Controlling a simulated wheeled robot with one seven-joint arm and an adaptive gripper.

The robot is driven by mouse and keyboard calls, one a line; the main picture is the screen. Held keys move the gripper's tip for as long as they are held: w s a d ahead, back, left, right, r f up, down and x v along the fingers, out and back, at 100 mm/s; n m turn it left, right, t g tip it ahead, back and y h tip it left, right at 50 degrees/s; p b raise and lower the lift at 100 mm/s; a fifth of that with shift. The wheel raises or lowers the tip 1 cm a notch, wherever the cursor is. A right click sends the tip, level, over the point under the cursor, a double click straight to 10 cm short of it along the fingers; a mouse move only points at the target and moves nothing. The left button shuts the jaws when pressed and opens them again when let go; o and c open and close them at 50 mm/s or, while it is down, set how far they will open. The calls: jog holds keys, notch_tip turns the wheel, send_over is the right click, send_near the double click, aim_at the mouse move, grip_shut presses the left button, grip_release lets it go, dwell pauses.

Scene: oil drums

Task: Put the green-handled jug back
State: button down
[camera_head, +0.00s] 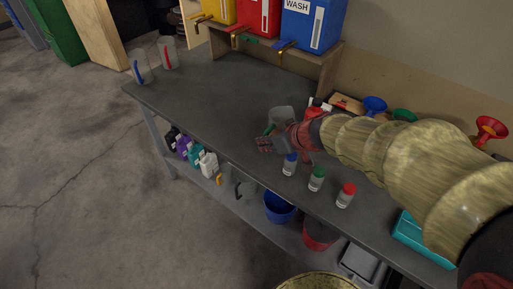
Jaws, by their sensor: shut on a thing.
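The green-handled jug (283,114) is a clear, see-through vessel on or just above the dark grey bench top (205,105), near the middle of the view. A bit of its green handle shows at its lower left, beside my gripper (267,141). My gripper is shut on the jug, with its red and dark fingers over the handle side. My wrist and arm hide the jug's right side and lower part. I cannot tell whether its base touches the bench. Two similar clear jugs, one with a blue handle (140,69) and one with a red handle (168,53), stand at the bench's far left corner.
Yellow, red and blue (313,24) drums with taps sit on a wooden stand (290,62) behind. Bottles with blue, green (316,180) and red (346,196) caps stand near the front edge. Coloured funnels (375,105) are at the back right. The bench's left part is clear.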

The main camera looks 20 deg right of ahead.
jog(key=shift+s, duration=0.3)
jog(key=shift+a+n, duration=0.15)
jog(key=shift+n, duration=0.15)
jog(key=shift+w+d+r+b+x, duration=0.2)
jog(key=shift+b+x, duration=0.45)
jog(key=shift+x, duration=2.45)
jog(key=shift+w+d+f+b+x, duration=0.1)
jog(key=shift+w+d+b+x, duration=0.35)
jog(key=shift+x, duration=2.7)
jog(key=shift+s+d+r+b+x, duration=0.15)
jog(key=shift+b+x, duration=0.65)
jog(key=shift+x, duration=2.3)
jog(key=shift+f, duration=0.15)
jog(key=c, duration=1.8)
grip_release()
jog(key=shift+c, duration=0.2)
